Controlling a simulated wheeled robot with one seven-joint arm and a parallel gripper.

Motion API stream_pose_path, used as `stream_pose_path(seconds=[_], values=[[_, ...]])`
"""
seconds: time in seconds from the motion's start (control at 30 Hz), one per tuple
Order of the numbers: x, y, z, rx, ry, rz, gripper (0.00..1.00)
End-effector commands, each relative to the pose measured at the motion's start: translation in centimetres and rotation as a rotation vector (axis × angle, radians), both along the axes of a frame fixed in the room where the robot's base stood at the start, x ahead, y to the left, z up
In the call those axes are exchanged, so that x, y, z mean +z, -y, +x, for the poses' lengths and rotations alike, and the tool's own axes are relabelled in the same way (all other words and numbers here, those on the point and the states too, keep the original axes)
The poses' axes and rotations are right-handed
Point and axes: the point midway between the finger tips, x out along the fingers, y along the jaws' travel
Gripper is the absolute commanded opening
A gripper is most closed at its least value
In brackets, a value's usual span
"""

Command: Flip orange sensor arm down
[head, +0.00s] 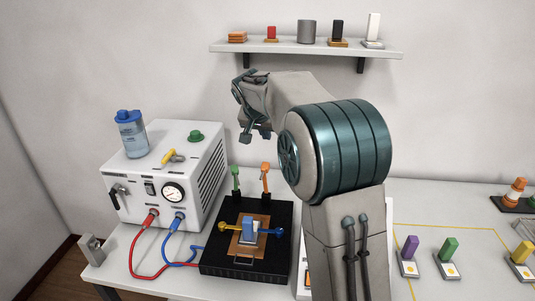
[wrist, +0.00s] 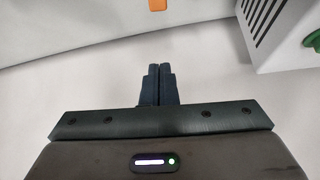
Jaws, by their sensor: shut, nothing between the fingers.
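The orange sensor arm (head: 265,177) stands upright at the back right corner of a black box (head: 220,263) on the table in the head view. A green arm (head: 235,180) stands upright to its left. My gripper (head: 246,138) is in the air above and behind the black box, apart from the orange arm. In the wrist view the two fingers of my gripper (wrist: 159,68) are together and hold nothing. An orange piece (wrist: 157,4) is cut off at the top edge of the wrist view; I cannot tell which thing it is.
A white instrument box (head: 165,170) with a gauge, knobs and hoses stands left of the black box. A wall shelf (head: 375,53) holding several small items is above. Several coloured pieces on white bases, such as a purple one (head: 409,256), are at right.

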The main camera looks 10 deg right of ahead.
Motion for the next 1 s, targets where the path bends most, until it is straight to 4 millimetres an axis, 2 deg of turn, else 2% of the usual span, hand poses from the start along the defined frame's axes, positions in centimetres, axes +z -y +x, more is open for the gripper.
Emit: stream_pose_path(seconds=[0.17, 0.57, 0.8, 1.0], values=[[-1.5, 0.6, 0.9, -0.003, -0.004, 0.001, 0.00], [-8.5, 2.8, 5.0, -0.004, -0.006, 0.002, 0.00], [-8.9, 1.2, 2.4, 0.001, -0.002, 0.000, 0.00], [-9.2, 0.9, 1.6, -0.002, -0.002, 0.001, 0.00]])
